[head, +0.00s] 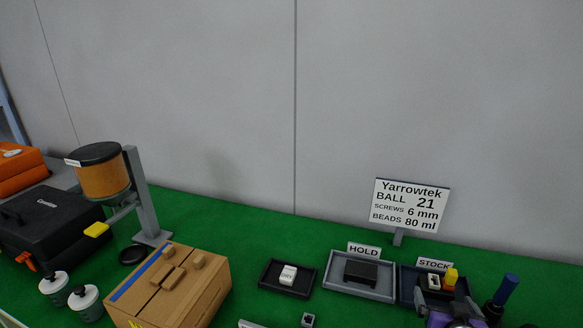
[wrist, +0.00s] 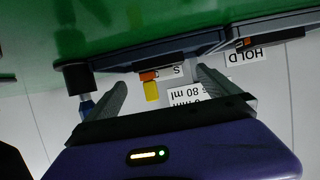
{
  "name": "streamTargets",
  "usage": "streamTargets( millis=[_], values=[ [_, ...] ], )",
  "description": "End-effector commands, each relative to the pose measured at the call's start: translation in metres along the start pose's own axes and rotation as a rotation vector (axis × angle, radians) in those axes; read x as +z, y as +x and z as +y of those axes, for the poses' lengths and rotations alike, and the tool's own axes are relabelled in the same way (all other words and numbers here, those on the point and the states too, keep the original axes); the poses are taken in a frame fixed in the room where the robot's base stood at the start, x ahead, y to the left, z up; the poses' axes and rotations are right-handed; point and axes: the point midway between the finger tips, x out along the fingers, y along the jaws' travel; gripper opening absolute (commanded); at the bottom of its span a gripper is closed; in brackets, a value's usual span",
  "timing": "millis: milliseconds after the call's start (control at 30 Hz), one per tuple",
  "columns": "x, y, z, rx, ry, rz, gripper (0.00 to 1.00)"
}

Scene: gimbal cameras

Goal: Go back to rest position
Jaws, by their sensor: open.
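My gripper (head: 444,297) is at the bottom right of the head view, its purple body cut by the lower edge. It is in front of the STOCK tray (head: 405,283) and partly hides it. In the wrist view my gripper (wrist: 161,78) has its two grey fingers spread, with nothing held between them. A yellow piece (head: 451,277) in or behind the tray area shows past the fingers; it also shows in the wrist view (wrist: 151,91). Whether the fingers touch anything there cannot be told.
A blue-handled tool (head: 506,290) stands right of my gripper. The HOLD tray (head: 341,290) and a tray with a white block (head: 288,275) lie left. Further left are a cardboard box (head: 205,290), a dispenser (head: 103,175) and a black case (head: 45,225). A sign (head: 411,204) stands behind.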

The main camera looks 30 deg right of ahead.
Motion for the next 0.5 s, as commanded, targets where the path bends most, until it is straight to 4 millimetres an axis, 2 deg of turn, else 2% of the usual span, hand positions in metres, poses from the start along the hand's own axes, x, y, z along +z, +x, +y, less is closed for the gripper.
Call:
streamTargets(
  millis=[133,233,333,500],
  values=[
    [-0.013,-0.001,-0.003,-0.01,-0.015,0.049,1.0],
    [-0.039,-0.008,-0.01,-0.033,-0.028,0.139,1.0],
    [-0.047,-0.035,-0.027,-0.087,-0.057,0.225,1.0],
    [-0.037,-0.087,-0.063,-0.196,-0.103,0.302,1.0]
  ],
)
